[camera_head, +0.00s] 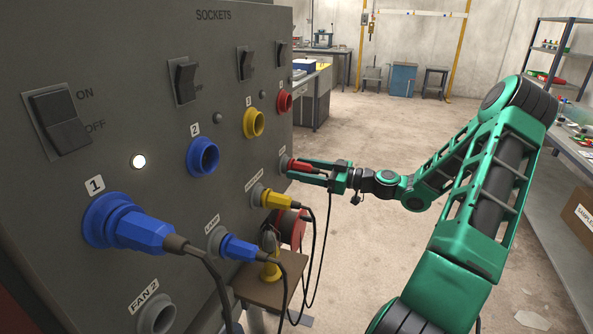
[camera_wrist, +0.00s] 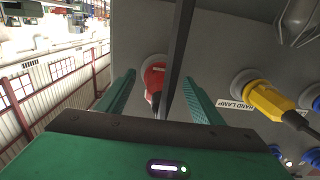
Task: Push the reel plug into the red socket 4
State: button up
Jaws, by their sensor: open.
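The red reel plug (camera_head: 303,166) sits in a grey holder in the lower row at the panel's far end, its cable hanging down. My gripper (camera_head: 298,169) is open around it, one finger on each side. In the wrist view the plug (camera_wrist: 154,78) shows between the two fingers of my gripper (camera_wrist: 159,80), with gaps on both sides. A dark bar partly hides it. The red socket 4 (camera_head: 284,101) is empty, above the plug in the upper row.
Blue socket 2 (camera_head: 203,157) and yellow socket 3 (camera_head: 253,123) are empty. A blue plug (camera_head: 143,231) fills socket 1. Another blue plug (camera_head: 239,248) and a yellow plug (camera_head: 279,199) stick out nearby, with hanging cables. A small stand (camera_head: 267,285) is below. Floor to the right is clear.

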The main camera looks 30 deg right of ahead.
jog(key=shift+c, duration=0.6)
jog(key=c, duration=1.3)
jog(key=shift+v, duration=2.95)
jog(key=shift+s+d, duration=0.1)
jog(key=shift+d, duration=0.05)
jog(key=shift+v, duration=2.4)
